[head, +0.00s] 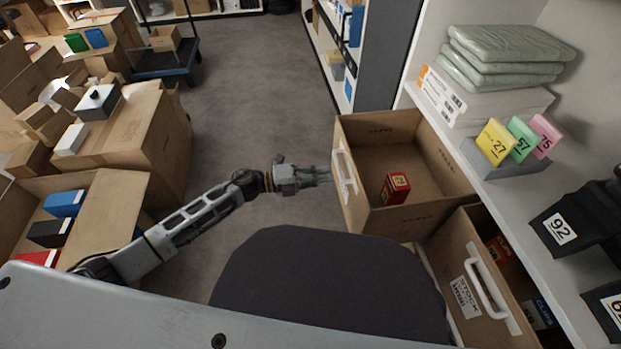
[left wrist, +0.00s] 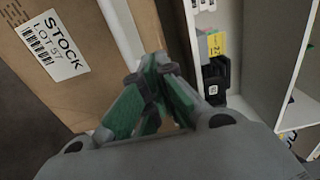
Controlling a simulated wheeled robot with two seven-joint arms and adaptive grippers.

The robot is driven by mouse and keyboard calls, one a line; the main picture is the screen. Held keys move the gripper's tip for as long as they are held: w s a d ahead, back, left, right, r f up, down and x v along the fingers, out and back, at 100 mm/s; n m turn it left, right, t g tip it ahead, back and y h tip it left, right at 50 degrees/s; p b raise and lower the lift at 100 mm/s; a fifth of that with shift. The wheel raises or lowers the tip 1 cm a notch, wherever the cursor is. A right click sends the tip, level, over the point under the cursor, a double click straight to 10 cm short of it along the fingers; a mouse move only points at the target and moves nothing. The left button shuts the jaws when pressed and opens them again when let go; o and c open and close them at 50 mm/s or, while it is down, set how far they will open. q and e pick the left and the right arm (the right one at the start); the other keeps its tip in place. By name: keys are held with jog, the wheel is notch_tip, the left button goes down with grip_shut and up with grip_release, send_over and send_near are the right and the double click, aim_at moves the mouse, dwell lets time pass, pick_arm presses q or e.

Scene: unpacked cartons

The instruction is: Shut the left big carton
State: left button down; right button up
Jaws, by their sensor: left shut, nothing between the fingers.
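The left big carton (head: 360,213) is a brown open-topped box that juts out from the shelf unit on the right. A white handle (head: 344,168) is on its front face, and a small red box (head: 396,188) lies inside. My left gripper (head: 326,176) is level with this front, at the handle; I cannot tell whether it touches. In the left wrist view its green-padded fingers (left wrist: 158,68) are shut with nothing between them, in front of the white handle (left wrist: 122,32). The carton front (left wrist: 95,85) there bears a "STOCK LOT 57" label. My right gripper is not in view.
A second carton (head: 462,262) with a white handle stands nearer, right of the left one. Black bins (head: 575,215) and numbered cards (head: 518,140) sit on the shelf (head: 540,235). Cartons (head: 130,140) crowd the left side; grey floor (head: 250,85) between is clear.

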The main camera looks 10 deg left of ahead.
aim_at(355, 171)
pick_arm(q)
jog(key=b+x, duration=0.1)
jog(key=x, duration=0.4)
jog(key=shift+w+d+b, duration=0.1)
jog(key=shift+d+b, duration=0.1)
jog(key=shift+b, duration=0.1)
jog(key=shift+w+d, duration=0.25)
jog(key=shift+d, duration=0.5)
